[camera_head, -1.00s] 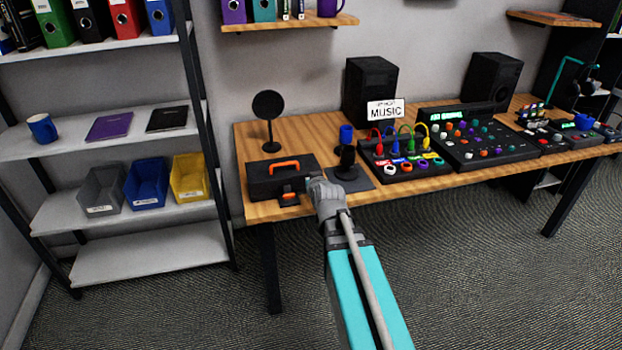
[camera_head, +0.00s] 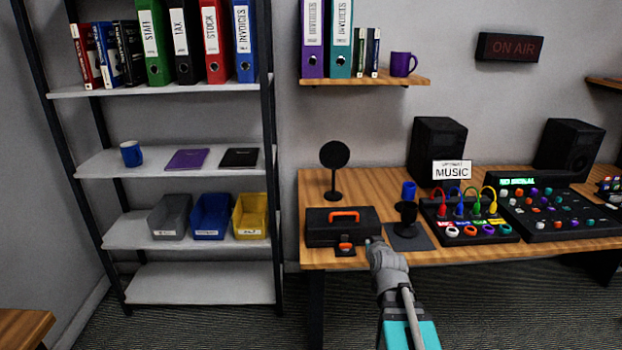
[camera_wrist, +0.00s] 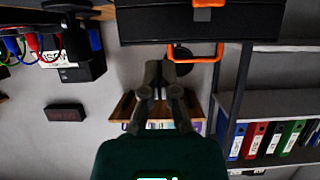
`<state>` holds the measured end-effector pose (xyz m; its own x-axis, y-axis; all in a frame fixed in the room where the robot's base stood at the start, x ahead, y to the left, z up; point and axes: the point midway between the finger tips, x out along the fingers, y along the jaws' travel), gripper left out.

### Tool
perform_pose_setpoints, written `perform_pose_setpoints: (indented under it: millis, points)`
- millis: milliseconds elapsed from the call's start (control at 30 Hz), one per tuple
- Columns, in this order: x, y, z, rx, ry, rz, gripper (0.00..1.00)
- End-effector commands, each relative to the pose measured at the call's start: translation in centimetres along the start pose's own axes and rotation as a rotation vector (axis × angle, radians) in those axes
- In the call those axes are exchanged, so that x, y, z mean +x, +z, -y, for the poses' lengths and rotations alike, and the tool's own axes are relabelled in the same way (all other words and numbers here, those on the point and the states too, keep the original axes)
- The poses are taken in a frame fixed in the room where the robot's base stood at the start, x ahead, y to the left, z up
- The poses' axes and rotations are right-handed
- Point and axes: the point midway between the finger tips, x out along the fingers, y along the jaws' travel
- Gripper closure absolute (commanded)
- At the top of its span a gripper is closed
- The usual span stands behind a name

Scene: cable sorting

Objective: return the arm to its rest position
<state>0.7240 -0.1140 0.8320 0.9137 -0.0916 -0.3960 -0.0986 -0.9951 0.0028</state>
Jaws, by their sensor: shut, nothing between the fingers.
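My arm reaches up from the bottom of the head view, with a teal link and a grey wrist. My gripper (camera_head: 373,242) is at the front edge of the wooden desk (camera_head: 445,259), beside the right front corner of a black toolbox (camera_head: 322,229) with an orange handle. In the wrist view, which is upside down, the gripper's two dark fingers (camera_wrist: 160,70) are together with nothing between them. The toolbox shows at the top there, with its orange handle (camera_wrist: 220,52) past the fingertips.
A black stand (camera_head: 406,213) on a dark mat, a cable box (camera_head: 470,208) with coloured plugs and a mixer (camera_head: 560,208) stand to the right. A round black disc on a stand (camera_head: 334,155) is behind the toolbox. A shelf rack (camera_head: 205,285) stands left.

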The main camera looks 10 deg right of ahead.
Motion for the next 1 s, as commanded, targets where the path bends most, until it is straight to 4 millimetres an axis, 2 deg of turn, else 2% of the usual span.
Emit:
perform_pose_setpoints:
  millis: [233,467,800,1000]
  points:
    - [-0.3,2.2,1.7,-0.006,-0.033,0.113,1.00]
    - [-1.9,6.8,4.6,-0.018,-0.084,0.358,1.00]
    - [-6.9,13.7,8.0,-0.049,-0.108,0.777,1.00]
    - [-9.8,16.0,8.9,-0.065,-0.095,0.955,1.00]
